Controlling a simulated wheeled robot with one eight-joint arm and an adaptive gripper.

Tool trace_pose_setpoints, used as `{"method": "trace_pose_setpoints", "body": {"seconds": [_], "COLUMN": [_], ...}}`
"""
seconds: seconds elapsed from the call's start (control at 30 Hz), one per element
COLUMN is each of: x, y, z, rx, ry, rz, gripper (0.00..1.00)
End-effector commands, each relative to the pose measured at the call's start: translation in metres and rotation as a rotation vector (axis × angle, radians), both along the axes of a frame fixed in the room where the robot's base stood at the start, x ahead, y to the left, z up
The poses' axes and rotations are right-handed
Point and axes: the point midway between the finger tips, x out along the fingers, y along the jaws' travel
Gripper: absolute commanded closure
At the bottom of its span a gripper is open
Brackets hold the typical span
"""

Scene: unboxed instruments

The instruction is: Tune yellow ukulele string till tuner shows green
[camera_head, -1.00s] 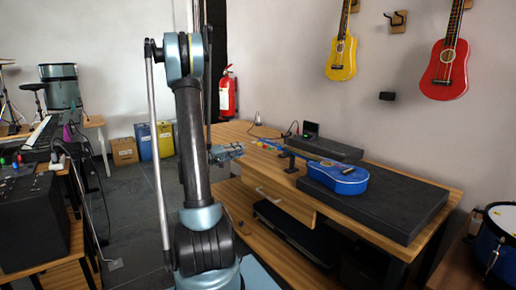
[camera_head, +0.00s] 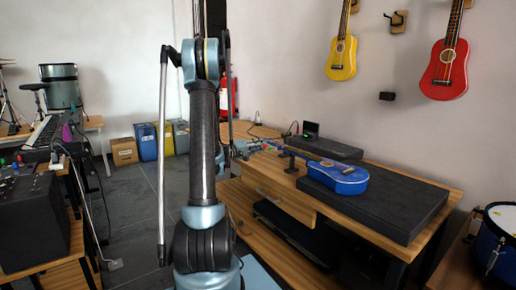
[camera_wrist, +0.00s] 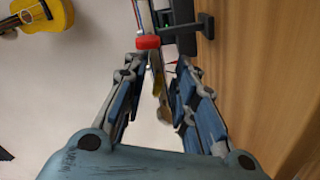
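The blue ukulele (camera_head: 340,178) lies on the dark pad, its neck pointing left past a black support. A red peg (camera_wrist: 148,42) on the headstock shows in the wrist view. My gripper (camera_wrist: 158,68) is open, its two fingers spread on either side of a narrow yellowish piece below the red peg; no contact is visible. In the head view my gripper (camera_head: 245,149) is at the headstock, partly hiding it. A small dark device with a greenish screen (camera_head: 310,129), perhaps the tuner, stands behind the ukulele; its reading is too small to tell. A yellow ukulele (camera_head: 341,58) hangs on the wall.
The wooden bench (camera_head: 415,182) carries the dark pad (camera_head: 395,208). A red ukulele (camera_head: 444,68) hangs on the wall. A blue drum (camera_head: 497,240) is at the lower right.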

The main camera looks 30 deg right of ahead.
Motion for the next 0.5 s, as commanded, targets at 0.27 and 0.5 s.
{"method": "trace_pose_setpoints", "body": {"seconds": [0.27, 0.5], "x": [0.0000, 0.0000], "y": [-0.0002, -0.0001], "z": [0.0001, 0.0001], "rx": [0.000, 0.000], "ry": [0.000, 0.000], "rz": [0.000, 0.000], "gripper": [0.86, 1.00]}}
